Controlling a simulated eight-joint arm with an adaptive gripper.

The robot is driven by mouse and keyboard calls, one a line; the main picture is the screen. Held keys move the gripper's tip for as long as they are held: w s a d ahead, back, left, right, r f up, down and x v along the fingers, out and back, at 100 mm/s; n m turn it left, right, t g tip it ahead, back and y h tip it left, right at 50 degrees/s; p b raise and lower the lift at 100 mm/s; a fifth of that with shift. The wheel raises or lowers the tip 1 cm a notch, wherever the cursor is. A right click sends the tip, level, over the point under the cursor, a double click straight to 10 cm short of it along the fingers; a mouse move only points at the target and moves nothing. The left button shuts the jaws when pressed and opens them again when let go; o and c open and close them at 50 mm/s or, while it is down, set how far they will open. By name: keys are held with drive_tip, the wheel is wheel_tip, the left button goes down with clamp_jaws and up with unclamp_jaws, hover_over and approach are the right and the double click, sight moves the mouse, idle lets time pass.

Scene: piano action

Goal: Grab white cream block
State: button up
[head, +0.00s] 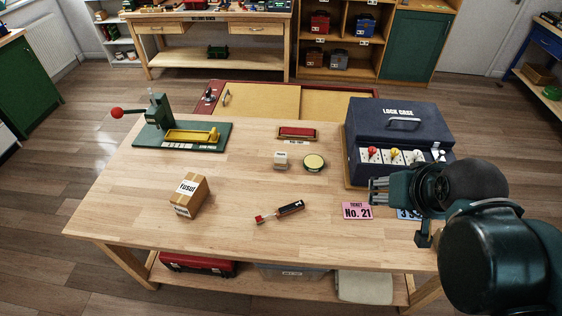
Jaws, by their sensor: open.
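A small white cream block (281,160) sits on the wooden table (240,215) near its middle, with a dark marking on its front that is too small to read. My gripper (372,191) is open over the right part of the table. It is to the right of the block and nearer to me, well apart from it, and holds nothing that I can see.
A round yellow-topped tin (314,162) stands just right of the block, and a red tray (297,133) lies behind it. A cardboard box (187,195), a red-tipped tool (280,211), a green press (170,134), a dark lock case (400,130) and a pink ticket (357,211) surround clear tabletop.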

drive_tip(key=w, duration=0.2)
drive_tip(key=m+g+p, duration=0.1)
drive_tip(key=m+g, duration=0.6)
drive_tip(key=m, duration=1.1)
hover_over(281, 154)
drive_tip(key=f, duration=1.5)
drive_tip(key=d+f, duration=0.1)
drive_tip(key=f, duration=0.6)
drive_tip(key=shift+s+f, duration=0.2)
drive_tip(key=shift+f, duration=0.15)
drive_tip(key=shift+w+a+f, duration=0.1)
drive_tip(key=shift+a+f, duration=0.3)
drive_tip(key=shift+f, duration=0.2)
drive_tip(key=shift+f, duration=1.3)
